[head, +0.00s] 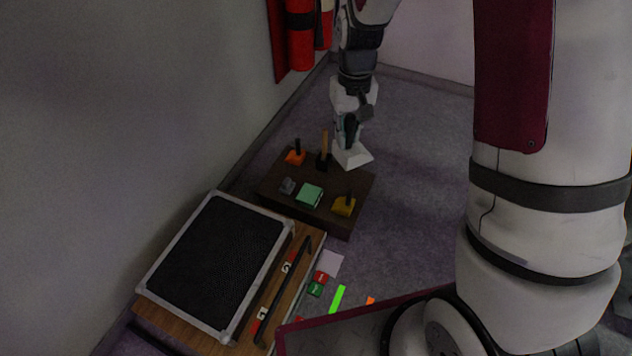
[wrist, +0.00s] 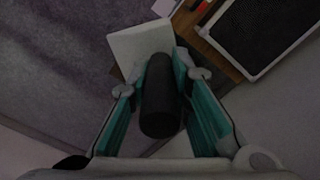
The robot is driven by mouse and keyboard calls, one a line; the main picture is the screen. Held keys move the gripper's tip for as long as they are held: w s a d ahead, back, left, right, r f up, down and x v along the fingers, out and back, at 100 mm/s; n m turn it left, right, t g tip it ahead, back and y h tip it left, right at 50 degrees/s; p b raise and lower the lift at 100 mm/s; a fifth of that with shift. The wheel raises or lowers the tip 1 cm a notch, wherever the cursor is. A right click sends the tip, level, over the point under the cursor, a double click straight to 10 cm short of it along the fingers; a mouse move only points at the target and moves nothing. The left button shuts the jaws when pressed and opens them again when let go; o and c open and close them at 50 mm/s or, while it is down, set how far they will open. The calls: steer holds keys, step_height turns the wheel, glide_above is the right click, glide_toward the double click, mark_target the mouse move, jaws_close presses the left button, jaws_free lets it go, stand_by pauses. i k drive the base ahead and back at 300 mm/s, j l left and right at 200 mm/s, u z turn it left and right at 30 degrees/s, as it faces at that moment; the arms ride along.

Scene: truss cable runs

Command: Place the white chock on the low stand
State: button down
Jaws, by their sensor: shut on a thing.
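The white chock (head: 353,156) is a pale wedge-like block with a black cylindrical handle. My gripper (head: 350,132) is shut on the handle, with the block below the fingers. In the wrist view the handle (wrist: 160,100) is between the two teal-lined fingers, and the pale block (wrist: 138,45) is beyond it. The low stand (head: 274,194) is a dark brown low box on the carpet. In the head view the chock is at its back right edge. I cannot tell whether the chock touches the stand or the floor.
On the stand are an orange chock (head: 295,158), a block with a tan stick (head: 324,150), a grey piece (head: 287,185), a green block (head: 309,195) and a yellow chock (head: 343,206). A wooden board with a framed black mat (head: 215,260) lies nearer. The wall is left.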

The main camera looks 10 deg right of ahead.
mark_target(354, 180)
steer(key=i+l+u, duration=0.1)
steer(key=l, duration=0.25)
steer(key=i+l+u, duration=0.1)
steer(key=l, duration=0.25)
steer(key=i+l+u, duration=0.1)
steer(key=i+l, duration=0.15)
steer(key=i+l+u, duration=0.1)
steer(key=l, duration=0.35)
steer(key=i+l+u, duration=0.1)
steer(key=l, duration=0.3)
steer(key=i+l+u, duration=0.1)
steer(key=l, duration=0.3)
steer(key=i, duration=0.05)
